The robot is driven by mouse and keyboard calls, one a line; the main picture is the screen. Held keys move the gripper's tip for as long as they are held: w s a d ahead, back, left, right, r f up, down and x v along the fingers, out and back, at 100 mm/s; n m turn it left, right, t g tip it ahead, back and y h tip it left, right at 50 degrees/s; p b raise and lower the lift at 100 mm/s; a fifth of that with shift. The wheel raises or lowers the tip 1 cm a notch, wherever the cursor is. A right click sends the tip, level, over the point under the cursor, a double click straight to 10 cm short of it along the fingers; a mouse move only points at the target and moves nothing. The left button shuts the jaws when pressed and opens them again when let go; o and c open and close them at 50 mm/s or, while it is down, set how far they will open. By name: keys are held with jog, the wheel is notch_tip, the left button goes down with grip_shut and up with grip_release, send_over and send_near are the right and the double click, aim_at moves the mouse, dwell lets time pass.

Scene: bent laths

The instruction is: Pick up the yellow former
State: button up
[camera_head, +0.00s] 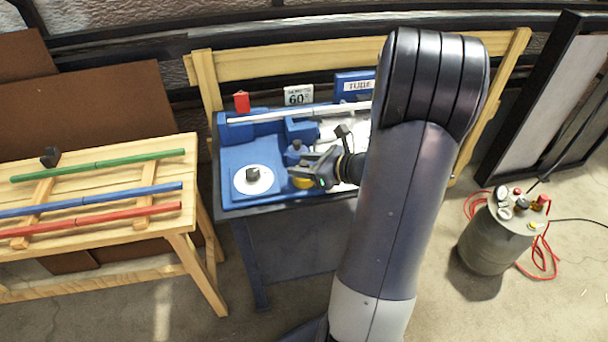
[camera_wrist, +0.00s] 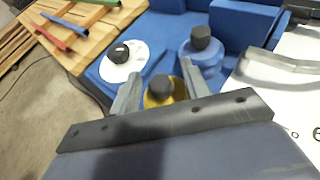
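The yellow former (camera_head: 302,183) is a low round piece on the blue bench. In the wrist view it shows as a yellow disc (camera_wrist: 181,90) with a black knob on top. My gripper (camera_head: 308,170) is over it, partly covering it in the head view. In the wrist view my gripper (camera_wrist: 159,72) is open, with one finger on each side of the knob and gaps visible. Part of the disc is hidden behind my gripper's body. I cannot tell the exact height of the fingertips above the disc.
A white former (camera_head: 253,180) with a black knob lies left; a blue former (camera_head: 297,152) stands just behind. A pale tube (camera_head: 290,114) lies across blue blocks at the back. The wooden table (camera_head: 158,214) at left holds green, blue and red laths. A grey tank (camera_head: 497,240) stands right.

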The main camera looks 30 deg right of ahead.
grip_shut()
dwell(0.4)
